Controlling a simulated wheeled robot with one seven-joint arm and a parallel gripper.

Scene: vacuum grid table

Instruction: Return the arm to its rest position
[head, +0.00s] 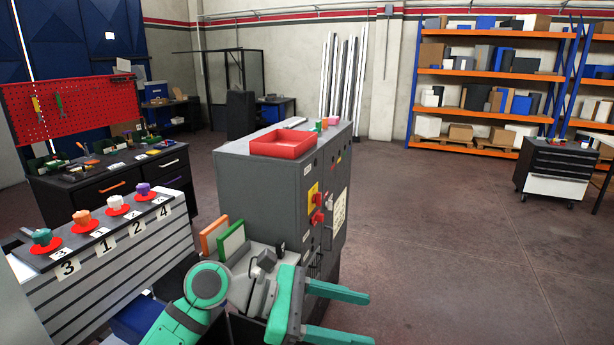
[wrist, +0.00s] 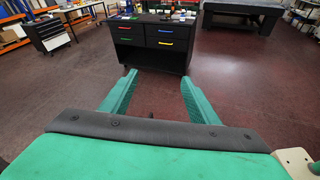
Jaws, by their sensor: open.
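My arm shows at the bottom middle of the head view, in green and grey. My gripper (head: 352,315) reaches to the right with its two green fingers apart and nothing between them. In the wrist view my gripper (wrist: 155,95) is also open and empty, with bare floor between and beyond the fingers. The fingers touch nothing that I can see.
A grey cabinet (head: 240,180) with a red tray (head: 283,143) on top stands close behind my arm. A slatted grey unit (head: 125,262) with several coloured knobs is at left. A dark drawer cabinet (wrist: 152,48) stands ahead in the wrist view. Open floor (head: 460,250) lies to the right.

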